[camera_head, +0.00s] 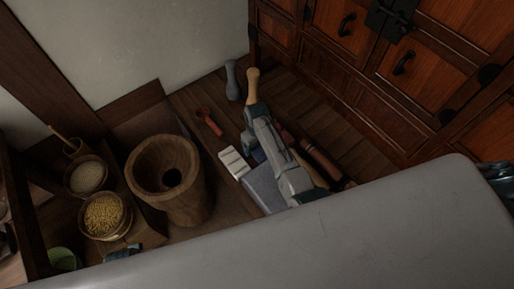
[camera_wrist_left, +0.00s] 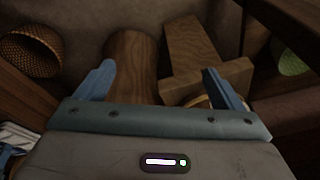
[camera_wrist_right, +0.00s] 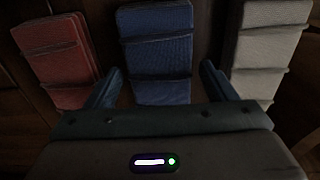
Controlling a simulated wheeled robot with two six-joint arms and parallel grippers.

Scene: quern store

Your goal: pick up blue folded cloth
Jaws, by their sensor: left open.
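The blue folded cloth (camera_wrist_right: 157,50) lies between a red folded cloth (camera_wrist_right: 57,55) and a pale grey-white folded cloth (camera_wrist_right: 268,45) in the right wrist view. My right gripper (camera_wrist_right: 160,75) is open, with one fingertip at each side of the blue cloth; I cannot tell how far above it they are. In the head view my right arm covers most of the blue cloth (camera_head: 259,156), leaving a small patch beside the white cloth (camera_head: 234,162). My left gripper (camera_wrist_left: 158,75) is open and empty, facing a wooden mortar (camera_wrist_left: 130,55) and wooden block (camera_wrist_left: 193,45).
In the head view the mortar (camera_head: 170,175) and bowls of grain (camera_head: 103,214) stand at left. A wooden cabinet (camera_head: 350,70) stands behind at right.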

